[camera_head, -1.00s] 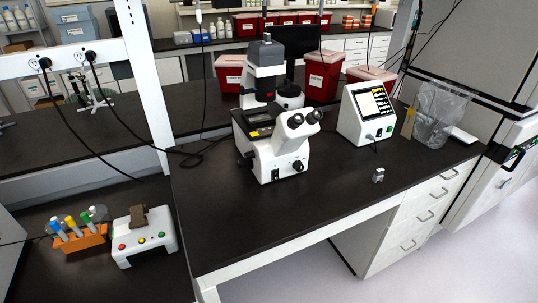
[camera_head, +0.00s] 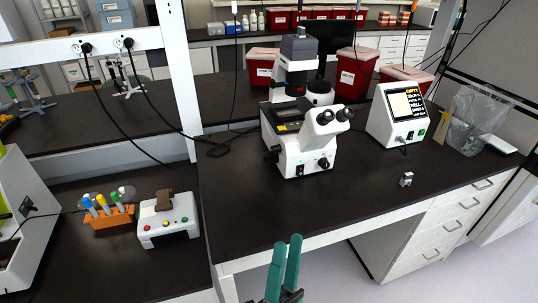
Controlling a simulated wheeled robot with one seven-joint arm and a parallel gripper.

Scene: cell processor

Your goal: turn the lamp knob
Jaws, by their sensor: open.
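A white microscope (camera_head: 304,128) with black eyepieces stands on the black bench, a little right of centre. A round dark knob (camera_head: 324,163) shows low on the right of its front face; I cannot tell whether this is the lamp knob. My gripper (camera_head: 285,246) shows at the bottom centre with two teal fingers pointing up. The fingers are slightly apart and hold nothing visible. In the picture it is below and left of the microscope, in front of the bench edge, and apart from the microscope.
A white screen device (camera_head: 396,117) stands right of the microscope, with a small metal piece (camera_head: 406,180) in front of it. A white box with coloured buttons (camera_head: 168,222) and an orange tube rack (camera_head: 109,217) are at left. The bench top before the microscope is clear.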

